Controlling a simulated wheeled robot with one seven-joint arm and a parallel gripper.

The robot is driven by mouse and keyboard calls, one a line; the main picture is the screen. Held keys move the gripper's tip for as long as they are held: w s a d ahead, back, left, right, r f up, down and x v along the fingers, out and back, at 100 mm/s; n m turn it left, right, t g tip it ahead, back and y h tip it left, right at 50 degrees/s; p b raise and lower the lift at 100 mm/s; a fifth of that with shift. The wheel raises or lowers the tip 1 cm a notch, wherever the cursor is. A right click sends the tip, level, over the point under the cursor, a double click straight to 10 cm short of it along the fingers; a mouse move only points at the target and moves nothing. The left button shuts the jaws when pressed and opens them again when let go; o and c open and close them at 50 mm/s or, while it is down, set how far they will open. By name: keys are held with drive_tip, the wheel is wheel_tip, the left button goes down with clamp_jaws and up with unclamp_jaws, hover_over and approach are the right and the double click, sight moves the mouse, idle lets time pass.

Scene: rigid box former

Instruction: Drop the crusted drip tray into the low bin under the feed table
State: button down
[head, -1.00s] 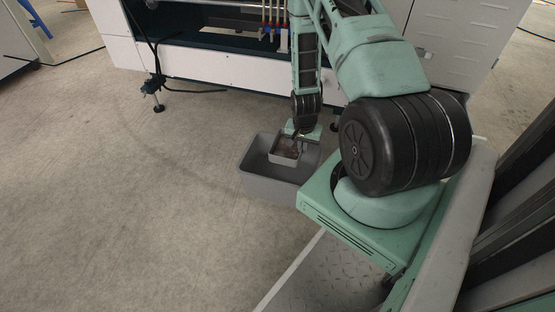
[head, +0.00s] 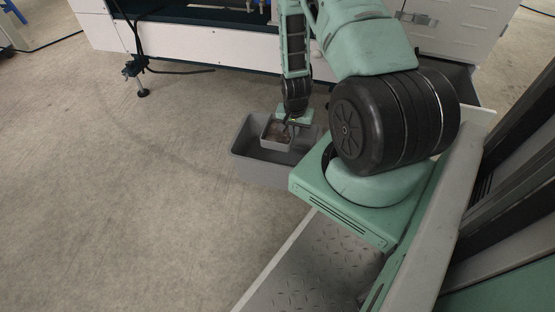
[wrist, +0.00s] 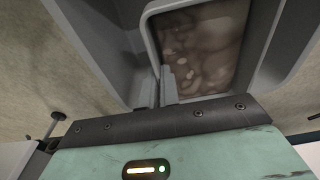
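The drip tray (head: 277,134) is a small grey open box with a brown crusted inside. In the wrist view its crusted floor (wrist: 202,48) is seen close up. My gripper (head: 289,124) is shut on one side wall of the tray, and in the wrist view my two fingertips (wrist: 158,80) pinch that wall. The low grey bin (head: 258,164) stands on the floor, and the tray is over its opening, within the bin's outline. The bin's walls (wrist: 92,45) flank the tray in the wrist view. I cannot tell the exact height of the tray against the bin's rim.
The white machine (head: 200,40) with a dark underside stands behind the bin. A levelling foot (head: 141,90) and a black cable (head: 180,71) are at its left front. The concrete floor (head: 120,190) left of the bin is clear.

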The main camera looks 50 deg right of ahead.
drive_tip(key=c, duration=1.6)
unclamp_jaws()
drive_tip(key=shift+o, duration=0.2)
drive_tip(key=r+p, duration=0.1)
drive_tip(key=r, duration=0.1)
drive_tip(key=r+p, duration=0.2)
drive_tip(key=r, duration=0.1)
drive_tip(key=r+p, duration=0.1)
drive_tip(key=r, duration=0.1)
drive_tip(key=shift+s+a+r, duration=0.2)
drive_tip(key=shift+a+r, duration=0.1)
drive_tip(key=shift+a, duration=0.1)
drive_tip(key=shift+a+f, duration=0.1)
